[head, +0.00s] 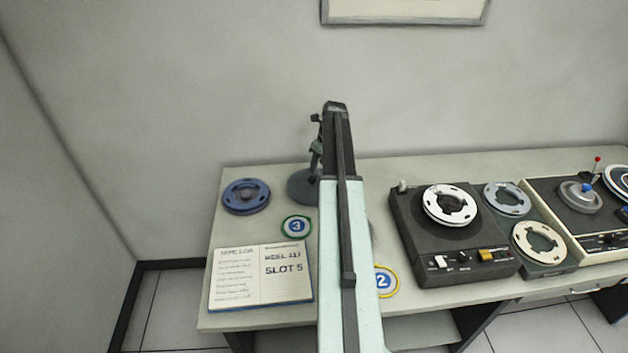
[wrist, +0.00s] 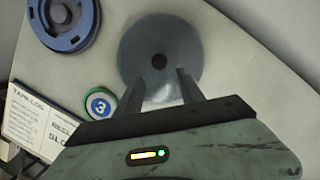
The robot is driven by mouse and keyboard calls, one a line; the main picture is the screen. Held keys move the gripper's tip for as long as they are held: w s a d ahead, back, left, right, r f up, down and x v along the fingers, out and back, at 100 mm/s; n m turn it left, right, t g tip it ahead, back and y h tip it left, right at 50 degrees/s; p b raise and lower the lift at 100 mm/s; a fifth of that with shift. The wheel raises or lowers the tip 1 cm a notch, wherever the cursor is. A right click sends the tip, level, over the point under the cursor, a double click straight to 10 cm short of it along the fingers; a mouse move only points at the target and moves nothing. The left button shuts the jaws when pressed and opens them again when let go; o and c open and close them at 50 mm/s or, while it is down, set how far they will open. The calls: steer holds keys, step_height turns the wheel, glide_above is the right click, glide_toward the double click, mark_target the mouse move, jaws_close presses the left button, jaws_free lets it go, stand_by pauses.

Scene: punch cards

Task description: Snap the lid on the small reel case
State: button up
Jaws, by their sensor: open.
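A grey round disc with a dark centre hole (wrist: 150,40) lies on the desk; in the head view it shows partly behind my arm (head: 300,188). My gripper (wrist: 161,76) is open over this disc, its fingertips apart near the hole, with nothing seen between them. In the head view my gripper (head: 315,168) points down above the disc; contact cannot be told. A blue round piece with a raised rim and hub (head: 246,196) lies to the left, also in the wrist view (wrist: 63,18). I cannot tell which round piece is the case or its lid.
An open logbook (head: 262,276), a green-rimmed disc marked 3 (head: 297,226) and a yellow-rimmed disc marked 2 (head: 384,281) lie nearby. A tape deck (head: 455,262) stands to the right. Bare desk surrounds the blue piece.

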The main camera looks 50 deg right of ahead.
mark_target(314, 179)
steer(key=b+x, duration=0.8)
steer(key=x, duration=0.1)
jaws_close()
steer(key=p+v, duration=0.2)
steer(key=w+p+v, duration=0.1)
steer(key=p+v, duration=0.1)
steer(key=p, duration=0.1)
steer(key=p+v, duration=0.2)
steer(key=v, duration=0.1)
steer(key=shift+w+a+r, duration=0.1)
steer(key=shift+w+r, duration=0.1)
steer(key=shift+w, duration=0.2)
steer(key=shift+w+a, duration=0.1)
steer(key=shift+a, duration=0.05)
